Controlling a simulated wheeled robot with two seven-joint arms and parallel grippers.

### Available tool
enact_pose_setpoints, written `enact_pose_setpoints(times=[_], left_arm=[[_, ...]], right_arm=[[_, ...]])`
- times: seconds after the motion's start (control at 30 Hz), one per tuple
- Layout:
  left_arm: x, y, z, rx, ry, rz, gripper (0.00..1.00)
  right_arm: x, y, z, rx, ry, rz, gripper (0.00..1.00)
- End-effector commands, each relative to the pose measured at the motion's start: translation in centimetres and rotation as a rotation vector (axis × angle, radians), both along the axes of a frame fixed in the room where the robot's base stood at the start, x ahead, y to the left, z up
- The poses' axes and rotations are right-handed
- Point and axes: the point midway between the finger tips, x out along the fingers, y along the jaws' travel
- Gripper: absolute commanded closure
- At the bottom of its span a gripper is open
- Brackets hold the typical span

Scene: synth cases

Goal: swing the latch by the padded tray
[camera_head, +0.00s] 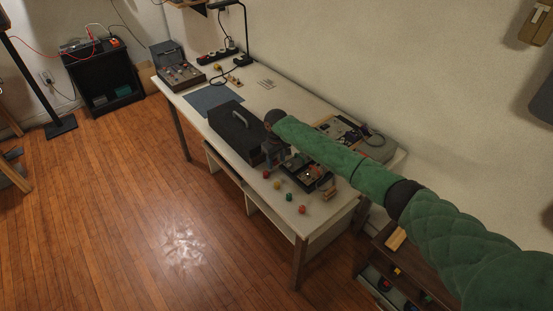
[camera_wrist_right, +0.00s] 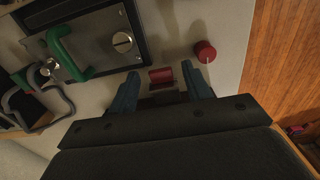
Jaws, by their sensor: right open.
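My right gripper (camera_head: 272,160) hangs over the workbench beside a black-framed panel (camera_head: 291,172). In the right wrist view its two blue fingers (camera_wrist_right: 160,84) are spread apart. A small red piece on a dark base (camera_wrist_right: 161,76) shows between the fingertips, and I cannot tell whether they touch it. The black-framed panel (camera_wrist_right: 136,24) also shows there, with a green lever (camera_wrist_right: 70,57) and a round slotted knob (camera_wrist_right: 122,42). The gripper is apart from the green lever. I cannot tell which part is the latch or which piece is the padded tray. My left gripper is not in view.
A red cylinder (camera_wrist_right: 205,51) stands near the bench's front edge, in a row with a yellow (camera_head: 277,184) and a green one (camera_head: 289,197). A black case with a handle (camera_head: 233,132) is just left of the gripper. A tray with cables (camera_head: 350,132) lies behind.

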Motion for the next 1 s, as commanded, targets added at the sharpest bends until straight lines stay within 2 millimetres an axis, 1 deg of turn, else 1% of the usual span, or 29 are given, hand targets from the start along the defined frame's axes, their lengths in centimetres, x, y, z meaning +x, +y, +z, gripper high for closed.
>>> enact_pose_setpoints(times=[0.17, 0.27, 0.3, 0.37, 0.4, 0.73, 1.0], left_arm=[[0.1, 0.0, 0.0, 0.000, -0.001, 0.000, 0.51], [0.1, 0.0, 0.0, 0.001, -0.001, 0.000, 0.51], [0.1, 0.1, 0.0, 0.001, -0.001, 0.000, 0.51], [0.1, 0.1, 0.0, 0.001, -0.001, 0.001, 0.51], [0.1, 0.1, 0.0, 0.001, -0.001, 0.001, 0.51], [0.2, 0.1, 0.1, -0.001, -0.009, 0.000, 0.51], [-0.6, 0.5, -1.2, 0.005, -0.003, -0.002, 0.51]], right_arm=[[0.0, 0.0, 0.0, 0.000, 0.000, 0.000, 0.51], [0.0, 0.0, 0.0, 0.000, 0.000, 0.000, 0.69], [0.0, 0.0, 0.0, 0.000, 0.000, 0.000, 0.76], [0.0, 0.0, 0.0, 0.000, 0.000, 0.000, 0.88], [0.0, 0.0, 0.0, 0.000, 0.000, 0.000, 0.96], [0.1, 0.1, 0.3, -0.025, 0.034, -0.002, 0.96], [0.7, 0.7, 1.2, -0.120, 0.169, -0.001, 0.96]])
